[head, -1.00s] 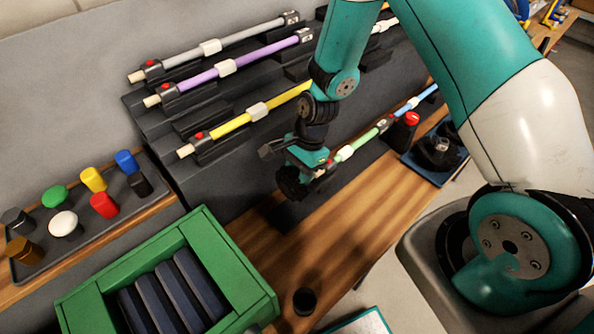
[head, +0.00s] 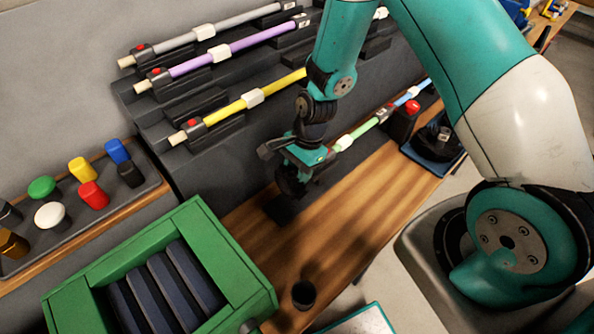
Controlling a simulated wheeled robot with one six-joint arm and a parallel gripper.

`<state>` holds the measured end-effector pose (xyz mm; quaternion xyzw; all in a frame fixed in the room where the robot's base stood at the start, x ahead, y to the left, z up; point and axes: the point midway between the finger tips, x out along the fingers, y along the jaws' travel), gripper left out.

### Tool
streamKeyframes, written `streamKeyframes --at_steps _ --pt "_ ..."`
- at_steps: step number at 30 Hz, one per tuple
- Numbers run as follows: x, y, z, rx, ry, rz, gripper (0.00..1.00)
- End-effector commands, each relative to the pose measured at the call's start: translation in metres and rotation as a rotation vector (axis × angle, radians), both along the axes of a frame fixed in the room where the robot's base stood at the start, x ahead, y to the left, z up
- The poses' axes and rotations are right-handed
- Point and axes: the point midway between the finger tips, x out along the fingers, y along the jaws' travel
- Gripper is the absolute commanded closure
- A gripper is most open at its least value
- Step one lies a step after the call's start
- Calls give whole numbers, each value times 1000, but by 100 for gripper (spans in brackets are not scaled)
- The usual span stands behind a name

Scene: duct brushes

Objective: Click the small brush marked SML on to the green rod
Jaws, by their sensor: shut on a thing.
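The green rod (head: 363,131) lies along the lowest step of the grey stand, in line with a light blue rod. It has a white sleeve, and its near left end is hidden behind my gripper. My gripper (head: 290,183) is just left of that end, low over the wooden bench. It is shut on a dark brush, mostly hidden by the fingers and in shadow. I cannot read any SML mark on it. Whether the brush touches the rod cannot be told from this view.
Yellow (head: 255,97), purple (head: 235,47) and grey (head: 200,33) rods lie on the higher steps. A green crate (head: 235,235) with dark slabs stands front left. A dark cup (head: 305,295) is near the bench edge. A tray (head: 85,215) of coloured knobs is left.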

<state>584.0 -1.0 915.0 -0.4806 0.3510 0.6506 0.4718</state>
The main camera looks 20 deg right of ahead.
Motion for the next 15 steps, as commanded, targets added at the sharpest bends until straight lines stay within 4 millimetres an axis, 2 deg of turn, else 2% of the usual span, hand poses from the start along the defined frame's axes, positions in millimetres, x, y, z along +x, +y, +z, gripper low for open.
streamKeyframes --at_steps 15 --pt "5 -14 0 0 -1 0 100"
